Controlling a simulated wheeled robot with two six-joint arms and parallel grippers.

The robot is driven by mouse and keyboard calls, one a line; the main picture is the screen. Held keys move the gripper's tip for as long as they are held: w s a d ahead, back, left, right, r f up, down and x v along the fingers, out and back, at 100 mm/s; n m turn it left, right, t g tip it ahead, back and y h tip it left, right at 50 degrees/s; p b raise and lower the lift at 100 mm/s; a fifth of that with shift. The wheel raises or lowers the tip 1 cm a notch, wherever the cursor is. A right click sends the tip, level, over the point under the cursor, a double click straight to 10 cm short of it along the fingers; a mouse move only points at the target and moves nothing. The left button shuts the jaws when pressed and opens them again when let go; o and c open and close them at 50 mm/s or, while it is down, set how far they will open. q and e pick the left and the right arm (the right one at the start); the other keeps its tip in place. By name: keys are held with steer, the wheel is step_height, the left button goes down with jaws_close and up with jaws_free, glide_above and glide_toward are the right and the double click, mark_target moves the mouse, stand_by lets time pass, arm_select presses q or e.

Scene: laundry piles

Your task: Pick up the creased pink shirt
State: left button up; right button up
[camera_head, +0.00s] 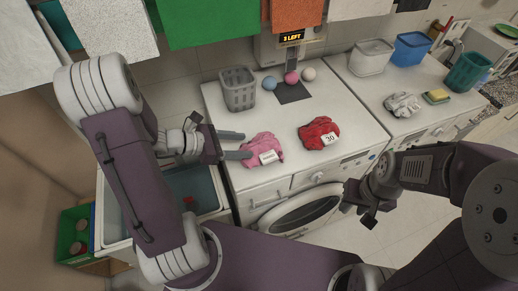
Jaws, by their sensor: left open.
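The creased pink shirt (262,149) lies crumpled on top of the white washing machine (225,122), near its left front edge, with a white tag on it. My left gripper (245,145) is open, its two fingers pointing right. The lower fingertip is at the shirt's left side in the picture; I cannot tell if it touches. My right gripper (358,204) hangs in front of the machine, away from the shirt, and its jaws are not clear.
A red crumpled cloth (318,132) tagged 30 lies right of the shirt. A grey basket (238,89) and several balls stand behind. A grey-white cloth (403,104) lies on the right machine. The round door (300,212) is below. A blue-lined bin (190,190) is left.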

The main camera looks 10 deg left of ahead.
mark_target(256, 144)
arm_select(q)
steer(key=x, duration=0.1)
steer(key=p+x, duration=0.1)
steer(key=x, duration=0.3)
steer(key=shift+w+d+r+p, duration=0.2)
steer(key=shift+d+r+p, duration=0.1)
steer(key=shift+p, duration=0.1)
steer(key=shift+w+f, duration=0.1)
steer(key=shift+f, duration=0.1)
steer(key=shift+a+f, duration=0.1)
steer(key=shift+a, duration=0.25)
steer(key=shift+d, duration=0.35)
jaws_close()
arm_select(e)
steer(key=shift+w+d+r, duration=0.1)
steer(key=shift+d+r, duration=0.05)
steer(key=shift+r, duration=0.35)
steer(key=shift+d+r, duration=0.15)
steer(key=shift+r, duration=0.3)
arm_select(q)
steer(key=shift+a, duration=0.2)
arm_select(e)
steer(key=shift+a, duration=0.15)
